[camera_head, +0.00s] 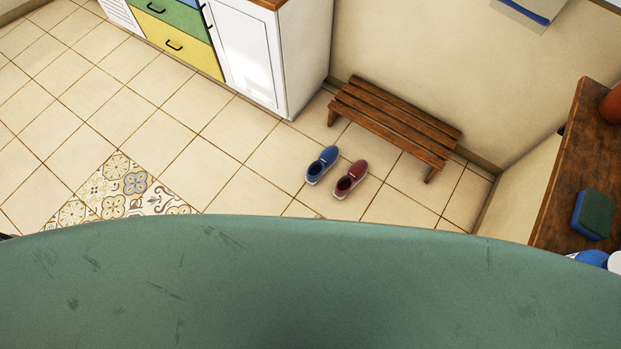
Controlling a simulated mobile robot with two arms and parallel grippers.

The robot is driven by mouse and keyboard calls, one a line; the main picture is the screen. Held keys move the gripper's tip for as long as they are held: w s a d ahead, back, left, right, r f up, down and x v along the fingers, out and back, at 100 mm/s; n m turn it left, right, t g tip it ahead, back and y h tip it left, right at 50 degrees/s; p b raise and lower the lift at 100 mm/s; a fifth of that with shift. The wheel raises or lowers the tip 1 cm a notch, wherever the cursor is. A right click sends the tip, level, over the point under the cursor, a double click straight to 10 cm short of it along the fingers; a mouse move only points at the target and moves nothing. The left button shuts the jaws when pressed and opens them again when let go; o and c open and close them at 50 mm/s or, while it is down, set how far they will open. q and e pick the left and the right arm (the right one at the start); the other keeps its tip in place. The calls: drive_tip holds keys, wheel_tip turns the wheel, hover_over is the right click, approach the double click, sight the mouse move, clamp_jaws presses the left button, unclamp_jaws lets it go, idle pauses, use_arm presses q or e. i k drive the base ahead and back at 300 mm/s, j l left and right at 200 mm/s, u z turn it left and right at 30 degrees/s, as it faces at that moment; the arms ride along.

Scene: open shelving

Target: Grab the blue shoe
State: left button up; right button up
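The blue shoe (322,165) stands on the tiled floor, left of a dark red shoe (351,179). The two shoes are close side by side, in front of a low wooden bench (394,122). Neither my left gripper nor my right gripper is in view. A large green curved surface fills the lower part of the view and hides the floor beneath it.
A white cabinet (262,52) with green and yellow drawers stands at the back left. A wooden counter (562,192) at the right holds a green and blue sponge (593,214). A patterned mat or tile patch (125,188) lies at the left. Floor around the shoes is clear.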

sight(329, 157)
drive_tip(key=i+j+z, duration=0.15)
drive_tip(key=i+j, duration=0.25)
drive_tip(key=i+j+z, duration=0.15)
drive_tip(key=i+j, duration=0.25)
drive_tip(key=j, duration=0.15)
drive_tip(key=i+j+z, duration=0.15)
drive_tip(key=i+j, duration=0.2)
drive_tip(key=j, duration=0.15)
